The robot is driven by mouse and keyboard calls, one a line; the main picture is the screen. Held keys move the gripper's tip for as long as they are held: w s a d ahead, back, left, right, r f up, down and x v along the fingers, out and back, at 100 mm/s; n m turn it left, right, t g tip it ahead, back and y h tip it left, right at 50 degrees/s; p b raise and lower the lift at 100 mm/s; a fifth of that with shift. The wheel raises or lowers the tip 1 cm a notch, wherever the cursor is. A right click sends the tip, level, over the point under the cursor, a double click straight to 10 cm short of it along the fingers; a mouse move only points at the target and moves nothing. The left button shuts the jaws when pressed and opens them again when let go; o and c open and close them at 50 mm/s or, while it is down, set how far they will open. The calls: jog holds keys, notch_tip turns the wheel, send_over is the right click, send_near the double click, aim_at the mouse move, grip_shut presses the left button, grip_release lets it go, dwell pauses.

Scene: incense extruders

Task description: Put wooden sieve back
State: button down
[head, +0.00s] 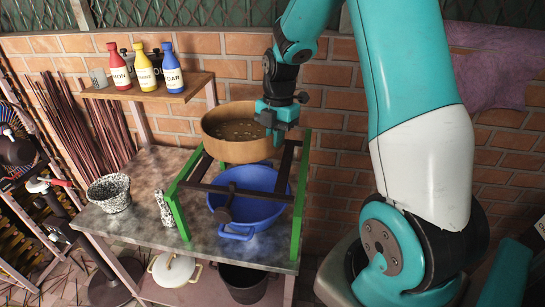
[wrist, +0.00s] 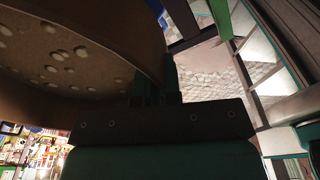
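The wooden sieve (head: 230,150) is a round brown pan with a speckled inside, over the back of the green-legged stand (head: 177,213). My gripper (head: 276,130) is at its right rim and appears shut on it. In the wrist view the sieve's brown wall and spotted inside (wrist: 60,62) fill the upper left, against the gripper fingers (wrist: 168,88). The fingertips are partly hidden. I cannot tell whether the sieve touches the stand's dark rails (head: 215,188). A blue basin (head: 247,208) sits below the rails, inside the stand.
The grey table (head: 140,232) also holds a speckled pot (head: 109,193) and a small speckled bottle (head: 163,208). A wooden shelf (head: 150,92) at the back left carries red, yellow and blue bottles. Pots stand on the lower shelf. A brick wall closes the back.

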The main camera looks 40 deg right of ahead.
notch_tip(320, 180, down, 8)
jog(key=p, duration=0.2)
jog(key=shift+r, duration=0.2)
jog(key=shift+f, duration=0.1)
jog(key=c, duration=1.3)
grip_release()
notch_tip(320, 180, up, 16)
jog(key=d+b, duration=0.3)
jog(key=b, duration=0.3)
jog(key=s+a+r+m+y, duration=0.1)
jog(key=s+a+m, duration=0.2)
jog(key=a, duration=0.6)
jog(key=s+a+r+m, duration=0.1)
jog(key=s+a+m, duration=0.25)
jog(key=a, duration=0.55)
jog(key=s+a+m, duration=0.2)
jog(key=s+a, duration=0.1)
jog(key=s, duration=0.1)
jog(key=s+a+f+m+y, duration=0.1)
jog(key=s+a+m, duration=0.2)
jog(key=s+a, duration=0.1)
jog(key=s+a+m, duration=0.2)
jog(key=s+a, duration=0.2)
jog(key=s, duration=0.2)
jog(key=shift+f+m+y, duration=0.25)
jog(key=shift+f+y, duration=0.15)
